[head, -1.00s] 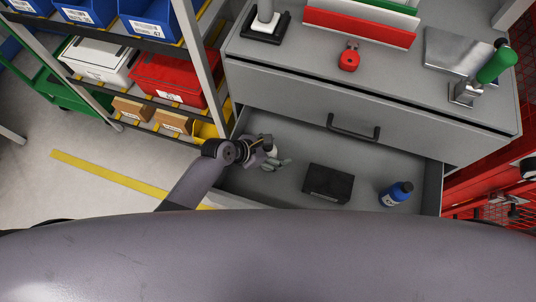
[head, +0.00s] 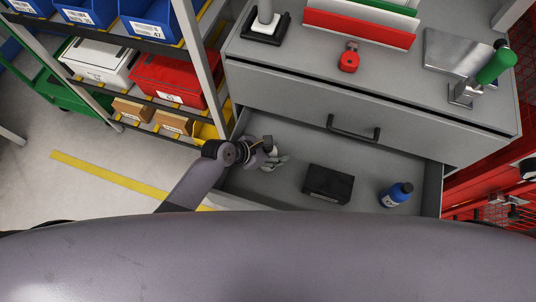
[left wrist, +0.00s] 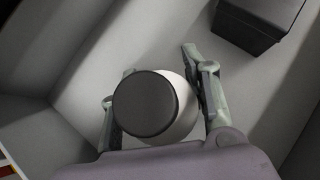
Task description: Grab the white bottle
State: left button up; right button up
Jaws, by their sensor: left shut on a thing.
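The white bottle (left wrist: 186,119) with a round dark cap shows in the left wrist view, seen from above its cap. It is between the two fingers of my left gripper (left wrist: 160,80), which is shut on it. In the head view my left gripper (head: 273,160) is low inside the open drawer (head: 240,185), near its left wall. There the bottle is mostly hidden by the gripper. I cannot tell whether its base touches the drawer floor. My right gripper is not in view.
In the drawer, a black box (head: 328,184) lies right of the gripper and a blue bottle (head: 396,194) stands farther right. A shelf post (head: 199,60) rises close to the left. The cabinet top holds a red object (head: 349,59) and a green-handled tool (head: 492,69).

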pick_arm(q)
jog(key=shift+c, duration=1.2)
jog(key=shift+r, duration=0.1)
